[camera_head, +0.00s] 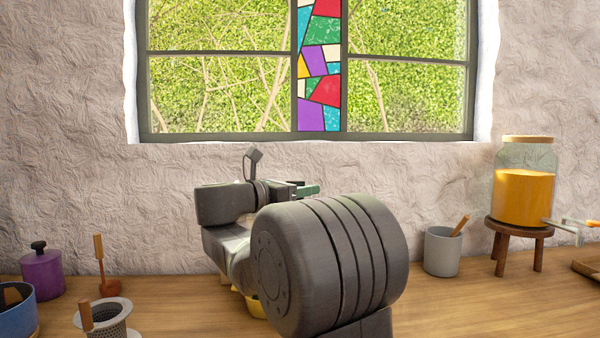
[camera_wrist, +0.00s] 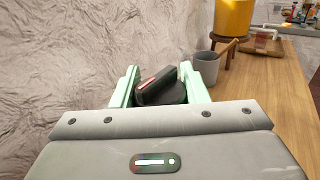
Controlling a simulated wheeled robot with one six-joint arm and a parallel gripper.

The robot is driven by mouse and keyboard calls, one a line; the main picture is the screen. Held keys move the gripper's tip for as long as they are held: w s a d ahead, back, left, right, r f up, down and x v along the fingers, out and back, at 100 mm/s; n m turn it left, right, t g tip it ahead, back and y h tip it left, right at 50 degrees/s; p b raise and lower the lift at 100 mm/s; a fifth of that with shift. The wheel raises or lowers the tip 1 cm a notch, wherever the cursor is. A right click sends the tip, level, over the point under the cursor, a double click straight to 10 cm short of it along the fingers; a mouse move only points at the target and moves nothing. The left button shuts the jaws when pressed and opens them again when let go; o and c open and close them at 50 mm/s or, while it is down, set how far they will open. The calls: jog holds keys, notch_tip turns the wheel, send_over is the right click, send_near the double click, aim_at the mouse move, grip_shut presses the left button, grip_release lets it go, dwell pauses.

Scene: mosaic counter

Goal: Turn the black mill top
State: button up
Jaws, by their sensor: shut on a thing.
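The black mill top (camera_wrist: 162,92) shows in the wrist view as a dark round cap with a raised bar that has a reddish mark. It sits between the two pale green fingers of my gripper (camera_wrist: 158,80). My gripper is shut on it, with one finger on each side. The bar lies at a slant between the fingertips. In the head view my arm hides the mill, and only a bit of green finger of my gripper (camera_head: 307,190) shows. The mill's body below the top cannot be seen.
A grey cup (camera_head: 441,252) with a wooden stick stands to the right, before a juice jar (camera_head: 524,195) on a wooden stool (camera_head: 518,231). At left are a purple jar (camera_head: 42,273), a mesh strainer (camera_head: 106,318) and a blue pot (camera_head: 15,305). A yellow thing (camera_head: 254,306) is partly hidden.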

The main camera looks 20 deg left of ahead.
aim_at(301, 185)
jog(key=shift+f+m+g+h+p, duration=0.1)
jog(key=shift+m+g+h+p, duration=0.4)
jog(key=shift+p, duration=0.3)
jog(key=o, duration=1)
notch_tip(301, 185, up, 10)
jog(key=p, duration=0.3)
jog(key=shift+p, duration=0.35)
